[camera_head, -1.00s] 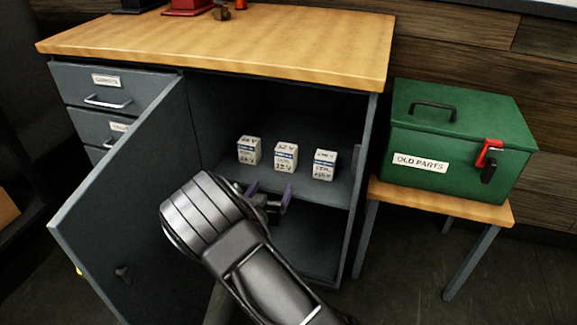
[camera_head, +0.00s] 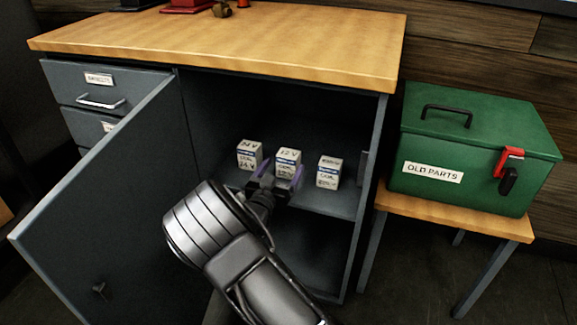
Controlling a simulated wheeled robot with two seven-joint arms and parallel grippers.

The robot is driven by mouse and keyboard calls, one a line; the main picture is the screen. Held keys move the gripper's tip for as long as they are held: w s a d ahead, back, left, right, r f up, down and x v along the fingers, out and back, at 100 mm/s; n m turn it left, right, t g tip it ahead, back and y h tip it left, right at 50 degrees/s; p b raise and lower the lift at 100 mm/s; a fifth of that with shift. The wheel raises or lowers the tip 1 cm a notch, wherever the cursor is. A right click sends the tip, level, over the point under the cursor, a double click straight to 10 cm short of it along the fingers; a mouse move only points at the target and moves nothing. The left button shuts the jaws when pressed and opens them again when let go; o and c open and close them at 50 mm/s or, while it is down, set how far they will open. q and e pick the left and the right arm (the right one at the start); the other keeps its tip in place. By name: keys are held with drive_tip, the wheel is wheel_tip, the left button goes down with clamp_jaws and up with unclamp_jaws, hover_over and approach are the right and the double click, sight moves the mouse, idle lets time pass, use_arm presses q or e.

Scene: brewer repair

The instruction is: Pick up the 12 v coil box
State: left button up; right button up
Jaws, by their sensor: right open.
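The 12 V coil box (camera_head: 288,158) is a small white box with a blue band, the middle one of three on the cabinet shelf. Its top reads 12 V. My right gripper (camera_head: 278,176) is open just in front of it, its purple-lined fingers pointing at the box and covering part of its lower front. I cannot tell whether the fingers touch the box or reach around it. My left gripper is not in view.
The 24 V coil box (camera_head: 249,154) stands to the left and a third coil box (camera_head: 328,172) to the right. The open cabinet door (camera_head: 100,200) is left of my arm. A green OLD PARTS box (camera_head: 475,150) sits on a side table (camera_head: 455,219).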

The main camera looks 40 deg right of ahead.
sight(285, 162)
drive_tip(key=b+x, duration=0.2)
drive_tip(key=x, duration=0.3)
drive_tip(key=shift+s, duration=0.1)
drive_tip(key=shift+d+r, duration=0.1)
drive_tip(key=shift+d, duration=0.05)
idle(0.6)
drive_tip(key=c, duration=1.7)
